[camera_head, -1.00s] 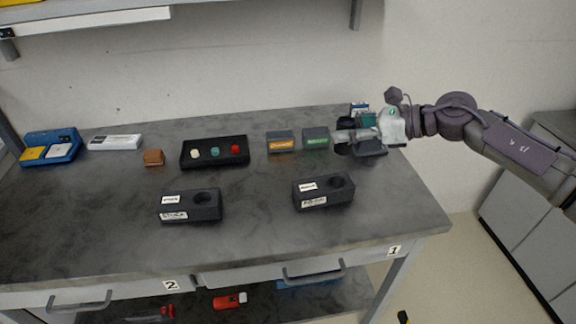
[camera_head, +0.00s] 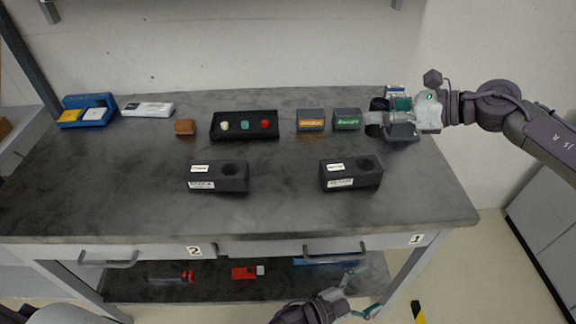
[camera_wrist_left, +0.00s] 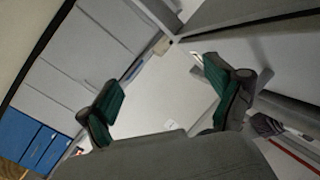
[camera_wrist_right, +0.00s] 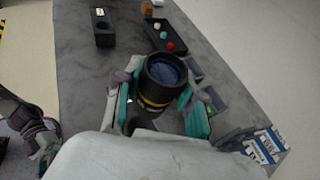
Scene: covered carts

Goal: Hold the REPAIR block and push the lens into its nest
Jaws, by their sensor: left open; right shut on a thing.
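Two dark blocks, each with a round nest, stand on the grey bench top in the head view: a left block (camera_head: 218,178) and a right block (camera_head: 350,176). Their labels are too small to read surely, so I cannot tell which is REPAIR. Both nests look empty. My right gripper (camera_head: 384,119) is shut on the lens (camera_wrist_right: 160,82), a black barrel with blue glass and a yellow ring, at the bench's back right. My left gripper (camera_head: 361,294) is open and empty, low in front of the bench; its spread fingers show in the left wrist view (camera_wrist_left: 165,95).
A black tray (camera_head: 244,135) holds several coloured pieces. Grey blocks with an orange label (camera_head: 310,121) and a green label (camera_head: 347,120) stand near my right gripper. A brown block (camera_head: 185,127) and a blue case (camera_head: 88,110) are left. The bench front is clear.

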